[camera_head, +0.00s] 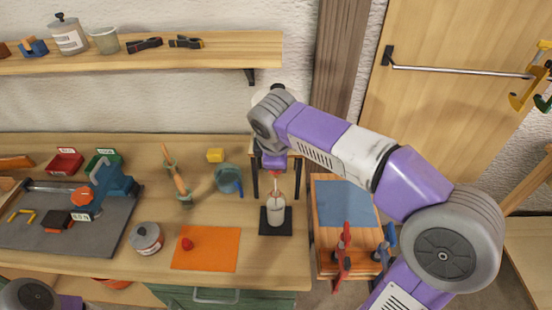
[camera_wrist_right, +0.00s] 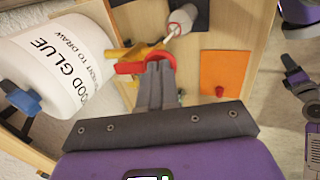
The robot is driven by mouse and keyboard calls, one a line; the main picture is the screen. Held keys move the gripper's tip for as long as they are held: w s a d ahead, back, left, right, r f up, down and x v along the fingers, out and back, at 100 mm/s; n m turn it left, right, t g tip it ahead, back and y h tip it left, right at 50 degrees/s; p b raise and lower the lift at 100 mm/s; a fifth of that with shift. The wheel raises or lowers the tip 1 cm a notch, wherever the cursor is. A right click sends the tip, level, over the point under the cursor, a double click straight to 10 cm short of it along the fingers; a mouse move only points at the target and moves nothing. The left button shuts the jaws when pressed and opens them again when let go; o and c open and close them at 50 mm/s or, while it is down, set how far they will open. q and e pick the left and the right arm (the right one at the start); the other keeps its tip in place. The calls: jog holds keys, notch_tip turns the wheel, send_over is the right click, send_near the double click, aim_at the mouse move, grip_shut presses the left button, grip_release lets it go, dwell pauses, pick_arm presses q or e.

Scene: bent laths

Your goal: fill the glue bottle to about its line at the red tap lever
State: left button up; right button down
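The pale glue bottle (camera_head: 275,216) stands upright on a black pad (camera_head: 264,230); its fill line and level cannot be made out. The red tap lever (camera_wrist_right: 130,67) sits by a yellow tap (camera_wrist_right: 130,50) on a white wood glue tub (camera_wrist_right: 52,62). My right gripper (camera_wrist_right: 158,66) is shut, its fingertips at the lever; a grip on it is unclear. My left gripper (camera_wrist_right: 300,82) seems partly visible at the right, state unclear.
An orange mat (camera_head: 215,258) with a red cap (camera_head: 187,244) lies left of the bottle. A lidded jar (camera_head: 146,238), a teal cup (camera_head: 229,179) and a yellow block (camera_head: 215,155) stand around. Red and blue clamps (camera_head: 343,250) are right of the bench.

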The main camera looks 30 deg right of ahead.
jog(key=shift+r, duration=0.25)
jog(key=shift+r+p, duration=0.45)
jog(key=shift+p, duration=0.1)
notch_tip(320, 180, up, 3)
jog(key=p, duration=0.3)
jog(key=shift+s+a+r, duration=0.1)
jog(key=shift+s+r, duration=0.05)
jog(key=shift+r, duration=0.05)
notch_tip(320, 180, up, 10)
jog(key=s+p, duration=0.1)
jog(key=p, duration=0.1)
jog(key=shift+a+f, duration=0.15)
jog(key=shift+a, duration=0.2)
jog(key=shift+s, duration=0.1)
